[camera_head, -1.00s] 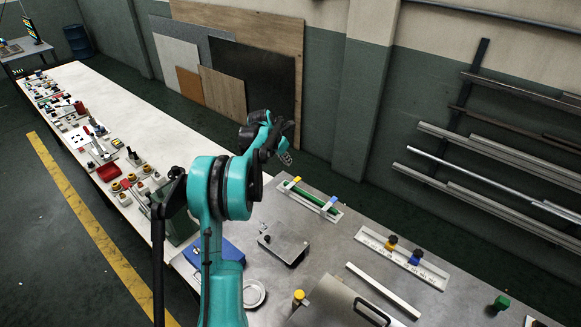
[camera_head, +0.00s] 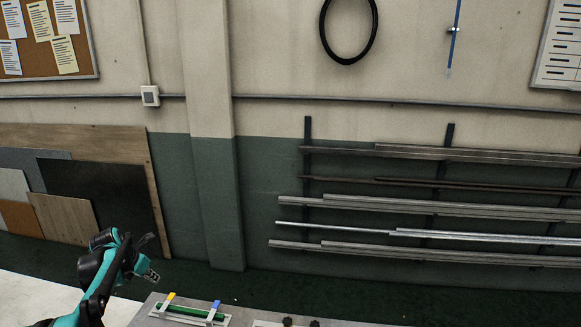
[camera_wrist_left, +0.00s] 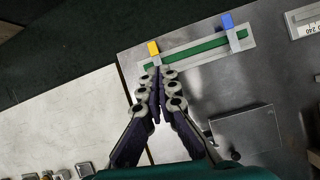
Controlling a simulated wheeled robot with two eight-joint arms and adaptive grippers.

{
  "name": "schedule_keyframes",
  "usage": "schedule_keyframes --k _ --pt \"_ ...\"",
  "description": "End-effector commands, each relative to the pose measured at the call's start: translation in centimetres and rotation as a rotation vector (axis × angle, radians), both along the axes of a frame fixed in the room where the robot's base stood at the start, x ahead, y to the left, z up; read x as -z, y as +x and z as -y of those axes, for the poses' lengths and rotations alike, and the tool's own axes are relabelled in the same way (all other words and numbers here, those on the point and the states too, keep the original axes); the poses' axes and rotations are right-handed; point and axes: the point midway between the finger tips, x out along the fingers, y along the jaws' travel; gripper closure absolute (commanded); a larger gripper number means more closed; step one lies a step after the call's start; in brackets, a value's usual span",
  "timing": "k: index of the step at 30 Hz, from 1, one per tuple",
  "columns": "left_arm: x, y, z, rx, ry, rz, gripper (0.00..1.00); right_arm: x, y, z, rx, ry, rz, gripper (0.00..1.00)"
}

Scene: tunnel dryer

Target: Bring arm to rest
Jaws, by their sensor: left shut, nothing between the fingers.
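My left gripper (camera_head: 150,275) shows at the lower left of the head view, at the end of a teal and black arm, above the worktop. In the left wrist view its two dark fingers (camera_wrist_left: 158,78) are shut with nothing between them. Their tips point toward the green bar holder (camera_wrist_left: 195,48) with yellow and blue clips. They overlap its left end in the picture; I cannot tell the height gap. The same holder (camera_head: 190,313) sits at the bottom edge of the head view. My right gripper is not in view.
The grey metal table (camera_wrist_left: 265,85) carries a flat square plate (camera_wrist_left: 245,135). A pale bench (camera_wrist_left: 75,125) adjoins it on the left. Leaning boards (camera_head: 100,200) and a wall rack of metal bars (camera_head: 420,205) stand behind. The space above the table is clear.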

Motion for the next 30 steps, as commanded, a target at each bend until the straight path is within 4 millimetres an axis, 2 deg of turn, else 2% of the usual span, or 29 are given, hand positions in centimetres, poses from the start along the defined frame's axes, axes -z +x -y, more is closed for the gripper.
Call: schedule_keyframes --k 1,5,9,15,23,30 --pt "-0.7 -0.6 1.8 0.076 0.040 0.003 1.00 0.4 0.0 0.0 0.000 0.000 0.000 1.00" --pt "-2.7 -2.7 6.7 0.350 0.194 0.015 1.00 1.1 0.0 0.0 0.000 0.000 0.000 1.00" --pt "-4.3 -5.8 11.9 0.662 0.371 0.030 1.00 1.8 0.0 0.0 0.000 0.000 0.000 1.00" --pt "-5.0 -11.3 18.5 1.107 0.629 0.049 1.00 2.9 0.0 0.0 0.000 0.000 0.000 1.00" --pt "-3.3 -19.5 25.2 1.679 0.977 0.070 1.00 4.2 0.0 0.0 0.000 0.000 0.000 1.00" --pt "0.5 -26.5 29.3 2.175 1.300 0.080 1.00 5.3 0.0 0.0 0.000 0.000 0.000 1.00"
